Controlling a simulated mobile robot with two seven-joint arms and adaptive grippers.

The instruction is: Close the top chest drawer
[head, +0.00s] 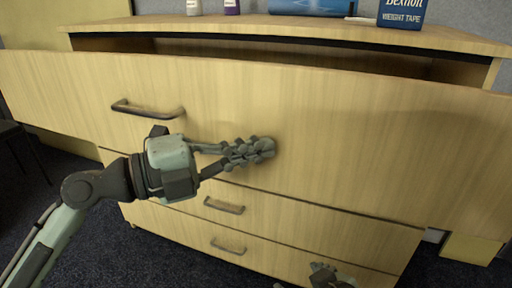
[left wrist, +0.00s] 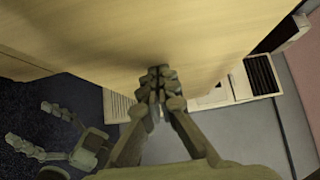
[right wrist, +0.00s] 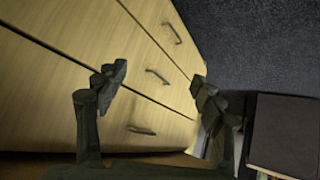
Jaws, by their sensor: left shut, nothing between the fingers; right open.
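The top drawer (head: 330,125) of the wooden chest (head: 440,38) is pulled out, with a dark gap behind its front panel. Its dark handle (head: 147,109) is on the left part of the panel. My left gripper (head: 262,149) is shut and empty, its fingertips at the drawer front, right of and below the handle. In the left wrist view the shut fingertips (left wrist: 158,72) meet the pale wood of the panel (left wrist: 160,35). My right gripper (head: 325,272) shows at the bottom edge of the head view. In the right wrist view it is open (right wrist: 155,85), low before the lower drawers.
Two lower drawers (head: 225,206) (head: 230,246) look shut. On the chest top stand a blue box (head: 402,12), a blue cylinder-like item (head: 310,6) and two small bottles (head: 232,7) (head: 194,7). Dark carpet (head: 90,240) covers the floor.

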